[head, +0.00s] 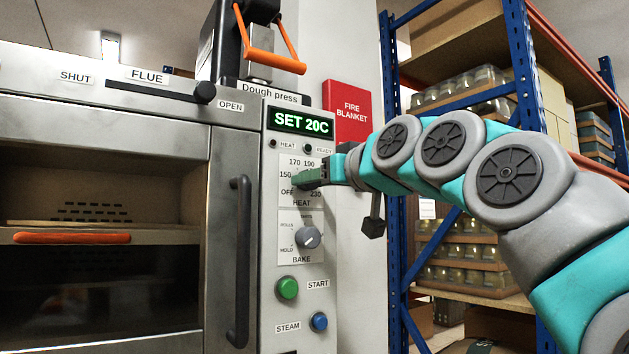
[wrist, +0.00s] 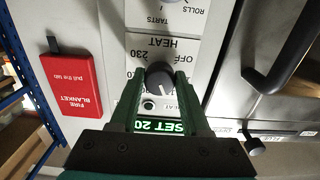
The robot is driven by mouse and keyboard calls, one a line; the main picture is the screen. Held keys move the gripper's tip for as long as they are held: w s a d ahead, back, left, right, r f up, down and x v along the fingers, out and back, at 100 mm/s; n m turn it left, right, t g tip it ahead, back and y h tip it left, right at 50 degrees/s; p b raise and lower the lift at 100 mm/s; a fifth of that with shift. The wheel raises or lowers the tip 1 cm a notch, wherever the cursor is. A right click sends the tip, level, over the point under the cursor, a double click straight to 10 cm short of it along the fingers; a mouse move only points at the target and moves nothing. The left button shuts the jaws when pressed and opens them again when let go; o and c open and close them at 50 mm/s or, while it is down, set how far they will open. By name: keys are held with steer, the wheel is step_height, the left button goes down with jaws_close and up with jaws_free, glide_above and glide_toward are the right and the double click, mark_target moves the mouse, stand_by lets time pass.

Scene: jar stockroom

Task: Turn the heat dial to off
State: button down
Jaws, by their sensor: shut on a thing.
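The heat dial (wrist: 160,77) is a dark round knob on the oven's control panel, seen between my fingers in the wrist view. My gripper (wrist: 162,84) is shut on it, a green finger at each side. A pale pointer mark shows on the knob, but I cannot tell which setting it points at. In the head view my gripper (head: 303,180) covers the dial, with 150, 170, 190, 230 and OFF labels around it. The display (head: 302,123) above reads SET 20C.
Below are the bake knob (head: 307,238), green start button (head: 287,288) and blue steam button (head: 319,321). The oven door handle (head: 239,262) stands out at left. A red fire blanket box (head: 348,112) and a shelf rack (head: 519,70) are at right.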

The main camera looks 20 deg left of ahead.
steer(key=shift+n, duration=0.3)
steer(key=n+b, duration=0.3)
steer(key=n, duration=0.7)
steer(key=shift+w, duration=0.1)
steer(key=shift+n+b, duration=0.35)
steer(key=shift+n, duration=0.55)
stand_by(0.5)
steer(key=shift+f, duration=0.1)
